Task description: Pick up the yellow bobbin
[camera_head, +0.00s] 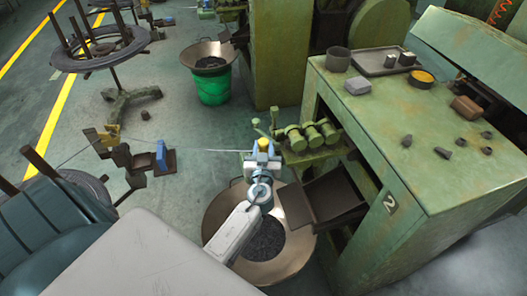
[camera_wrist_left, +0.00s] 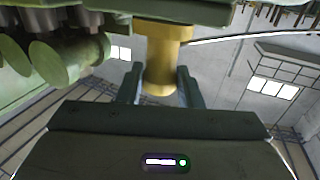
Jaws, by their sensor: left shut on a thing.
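The yellow bobbin (camera_head: 263,144) shows in the head view as a small yellow cap at the end of my left arm, just left of the green rollers. In the left wrist view the bobbin (camera_wrist_left: 160,62) is a yellow cylinder with a wider end, standing between my two fingers. My left gripper (camera_head: 262,154) is shut on it; the fingers also show in the left wrist view (camera_wrist_left: 158,86). The bobbin's far end is cut off or hidden there. My right gripper is not in view.
A wide pan (camera_head: 278,268) of dark small parts lies below my left arm. Green rollers (camera_head: 310,135) and a chute (camera_head: 322,196) adjoin the green machine (camera_head: 440,185) at right. Its top holds a tray, cup and loose pieces. A green bucket (camera_head: 212,88) stands behind.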

